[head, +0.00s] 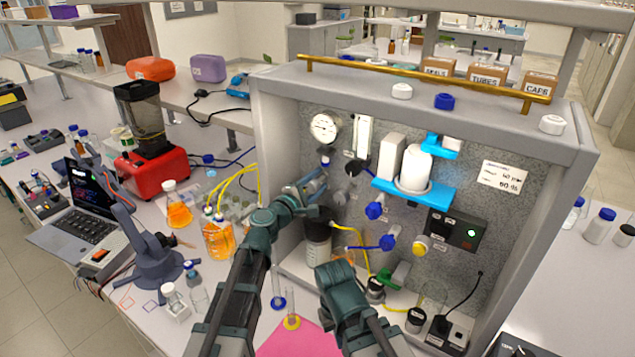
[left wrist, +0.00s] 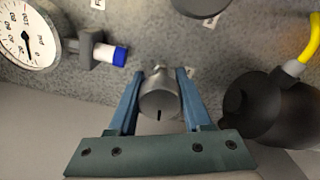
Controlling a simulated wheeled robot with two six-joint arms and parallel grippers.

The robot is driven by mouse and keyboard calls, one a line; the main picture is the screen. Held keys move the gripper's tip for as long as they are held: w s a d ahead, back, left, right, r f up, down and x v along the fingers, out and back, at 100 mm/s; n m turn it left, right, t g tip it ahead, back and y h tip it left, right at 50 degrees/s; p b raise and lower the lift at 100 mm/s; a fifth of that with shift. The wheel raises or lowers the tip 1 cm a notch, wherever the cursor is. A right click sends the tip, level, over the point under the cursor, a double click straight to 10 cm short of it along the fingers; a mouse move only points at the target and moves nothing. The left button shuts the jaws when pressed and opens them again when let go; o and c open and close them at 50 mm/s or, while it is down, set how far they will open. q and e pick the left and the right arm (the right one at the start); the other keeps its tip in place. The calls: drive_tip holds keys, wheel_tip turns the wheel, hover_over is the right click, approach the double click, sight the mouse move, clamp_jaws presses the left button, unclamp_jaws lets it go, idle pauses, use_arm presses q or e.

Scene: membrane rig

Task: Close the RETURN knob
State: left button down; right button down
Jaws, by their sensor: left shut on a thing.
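A round grey knob (left wrist: 159,100) with a dark slot mark on its face sits on the speckled panel. The mark points nearly straight down in the left wrist view. My left gripper (left wrist: 158,92) is shut on this knob, one blue finger on each side. In the head view my left gripper (head: 318,186) reaches the panel below the gauge, and its fingers mostly hide the knob. I cannot read a RETURN label there. My right arm rises from the bottom of the head view; its fingers do not show.
A pressure gauge (head: 325,127) and a blue-capped port (left wrist: 112,55) are left of and above the knob. A black container (left wrist: 270,108) with a yellow tube (left wrist: 309,50) stands close right. Blue valves (head: 375,211) and a green handle (head: 394,276) are farther right.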

use_arm(q)
drive_tip(key=m, duration=0.4)
drive_tip(key=shift+m, duration=0.3)
drive_tip(key=m, duration=0.5)
drive_tip(key=shift+s+m, duration=0.1)
drive_tip(key=shift+m, duration=0.2)
drive_tip(key=m, duration=0.5)
drive_tip(key=shift+m, duration=2.7)
drive_tip(key=shift+c, duration=1.7)
unclamp_jaws()
drive_tip(key=v, duration=1.3)
drive_tip(key=shift+s+a, duration=0.2)
drive_tip(key=shift+s, duration=0.15)
